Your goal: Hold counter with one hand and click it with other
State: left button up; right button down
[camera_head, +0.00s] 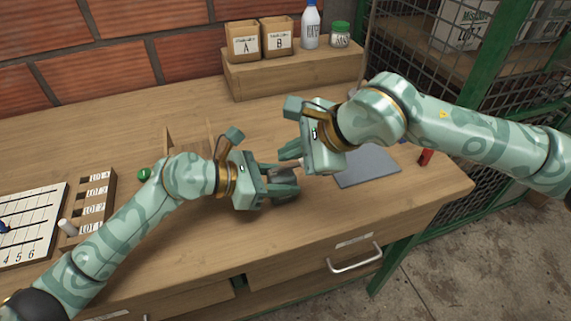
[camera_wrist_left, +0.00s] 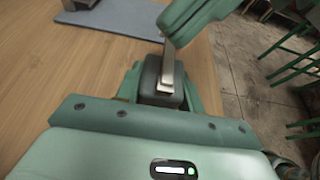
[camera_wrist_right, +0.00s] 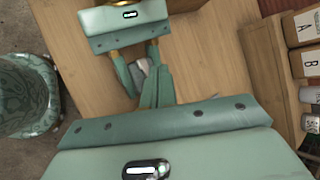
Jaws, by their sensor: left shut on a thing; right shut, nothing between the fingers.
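The counter is a small dark grey body with a silver metal part (camera_wrist_left: 166,78), seen in the left wrist view. My left gripper (camera_head: 284,184) is shut on it above the front part of the wooden table. In the right wrist view the counter (camera_wrist_right: 143,67) is a small light patch, partly hidden by fingers. My right gripper (camera_head: 284,163) is shut and empty, its fingertips close to the counter from behind and above. The right fingers (camera_wrist_right: 155,90) overlap the counter in that view, so I cannot tell whether they touch it.
A grey mat (camera_head: 366,167) lies right of the grippers. A wooden shelf (camera_head: 295,77) with boxes A and B (camera_head: 261,40), a bottle (camera_head: 311,25) and a jar (camera_head: 340,36) stands behind. A lot rack (camera_head: 95,197) and a board (camera_head: 32,222) are at left.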

jog(key=shift+f, duration=0.15)
jog(key=shift+f, duration=0.3)
jog(key=shift+f, duration=0.55)
dwell(1.1)
jog(key=shift+r, duration=1)
notch_tip(320, 180, up, 5)
jog(key=shift+s+a, duration=0.1)
jog(key=shift+a, duration=0.05)
dwell(0.6)
